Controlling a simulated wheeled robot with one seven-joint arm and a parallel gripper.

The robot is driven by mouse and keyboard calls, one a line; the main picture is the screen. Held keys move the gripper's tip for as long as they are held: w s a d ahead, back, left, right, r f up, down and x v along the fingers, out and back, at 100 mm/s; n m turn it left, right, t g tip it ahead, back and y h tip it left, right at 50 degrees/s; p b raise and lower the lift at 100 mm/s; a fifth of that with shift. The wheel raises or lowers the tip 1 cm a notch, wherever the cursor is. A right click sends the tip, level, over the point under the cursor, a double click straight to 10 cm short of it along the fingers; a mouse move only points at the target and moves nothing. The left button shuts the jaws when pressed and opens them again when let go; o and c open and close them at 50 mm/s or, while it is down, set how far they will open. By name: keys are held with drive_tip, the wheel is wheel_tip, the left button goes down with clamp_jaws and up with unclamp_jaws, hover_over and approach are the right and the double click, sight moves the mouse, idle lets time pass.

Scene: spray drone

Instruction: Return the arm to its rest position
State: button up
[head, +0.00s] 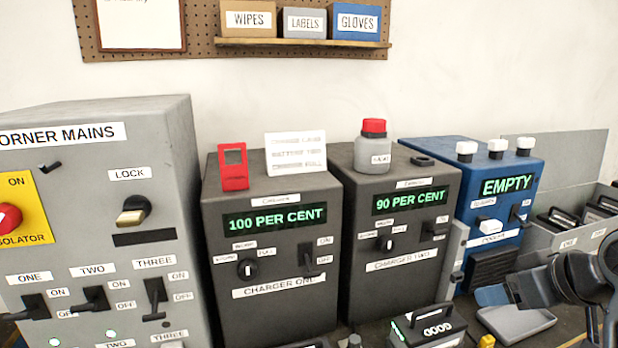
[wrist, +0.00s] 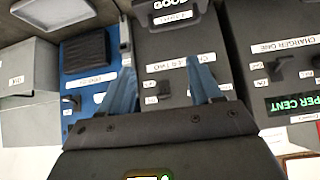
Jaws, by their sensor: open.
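My gripper (head: 492,295) shows at the right of the head view, low in front of the blue unit and near the grey tray. Its dark body and part of my arm reach in from the right edge. In the wrist view my gripper (wrist: 165,82) has its two blue fingers spread apart with nothing held between them. Beyond the fingers, the wrist view shows the front of charger two (wrist: 168,115), turned over. The rest of my arm is out of view.
Charger one (head: 275,270) reads 100 per cent and charger two (head: 400,290) reads 90 per cent. The blue unit (head: 500,165) reads EMPTY. A battery marked GOOD (head: 428,328) and a grey tray (head: 517,322) lie in front. A grey bin (head: 560,245) stands at right.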

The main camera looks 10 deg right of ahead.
drive_tip(key=s+a+f+m+t+h, duration=0.1)
drive_tip(key=s+a+f+t+h, duration=0.15)
drive_tip(key=s+a+f, duration=1.15)
drive_tip(key=s+a+r+t+y, duration=0.1)
drive_tip(key=s+a+r+t, duration=0.1)
drive_tip(key=s, duration=0.7)
drive_tip(key=s+a+r+n+t+y, duration=0.1)
drive_tip(key=s+a+r, duration=0.3)
drive_tip(key=s, duration=0.6)
drive_tip(key=shift+s+a+r+t+b, duration=0.25)
drive_tip(key=shift+r+t, duration=0.2)
drive_tip(key=shift+r, duration=0.25)
